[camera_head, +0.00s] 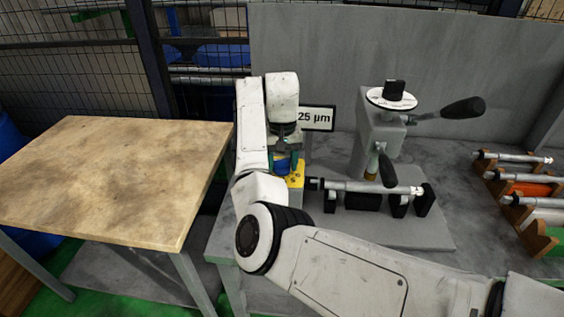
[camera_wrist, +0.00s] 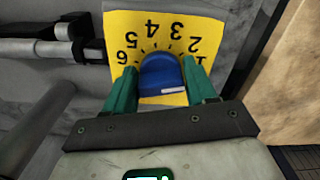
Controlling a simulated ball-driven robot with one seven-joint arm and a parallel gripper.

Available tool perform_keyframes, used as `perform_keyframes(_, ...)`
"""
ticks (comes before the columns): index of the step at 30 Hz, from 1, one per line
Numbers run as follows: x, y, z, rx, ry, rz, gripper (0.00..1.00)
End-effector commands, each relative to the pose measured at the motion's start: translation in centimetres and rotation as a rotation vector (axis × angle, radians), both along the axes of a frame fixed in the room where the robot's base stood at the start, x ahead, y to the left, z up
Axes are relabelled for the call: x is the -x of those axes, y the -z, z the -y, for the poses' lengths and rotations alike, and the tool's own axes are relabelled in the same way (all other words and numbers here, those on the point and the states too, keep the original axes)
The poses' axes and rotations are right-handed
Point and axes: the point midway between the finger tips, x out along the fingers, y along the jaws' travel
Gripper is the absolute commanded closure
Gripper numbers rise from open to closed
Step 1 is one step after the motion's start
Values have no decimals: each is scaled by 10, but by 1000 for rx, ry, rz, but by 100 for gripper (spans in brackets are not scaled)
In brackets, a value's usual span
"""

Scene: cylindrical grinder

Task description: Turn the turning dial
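The turning dial is a blue knob (camera_wrist: 160,74) on a yellow scale plate (camera_wrist: 120,24) with black numbers, which appear upside down in the wrist view. A white mark shows on the knob's near face, toward the right. My gripper (camera_wrist: 161,66) has its two green fingers on either side of the knob. Both fingertips appear to touch its sides. In the head view, my gripper (camera_head: 285,155) points down over the knob (camera_head: 283,164), and the yellow plate (camera_head: 296,181) shows partly beside it. My arm and fingers hide part of the dial there.
A sign reading "25 µm" (camera_head: 317,118) stands just behind the dial. A grey machine (camera_head: 380,140) with a black-handled lever and a clamped shaft (camera_head: 370,187) is to the right. A rack of shafts (camera_head: 540,240) lies far right. A bare wooden table (camera_head: 110,175) is left.

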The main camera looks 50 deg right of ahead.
Motion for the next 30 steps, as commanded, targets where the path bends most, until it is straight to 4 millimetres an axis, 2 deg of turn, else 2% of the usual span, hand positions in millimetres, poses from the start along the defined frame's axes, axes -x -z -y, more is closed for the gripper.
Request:
perform_keyframes(1,0,0,0,0,0,0,53)
perform_keyframes(8,0,0,0,0,0,0,75)
perform_keyframes(17,0,-4,0,1,-49,-1,75)
perform_keyframes(30,1,-5,2,1,-332,-2,75)
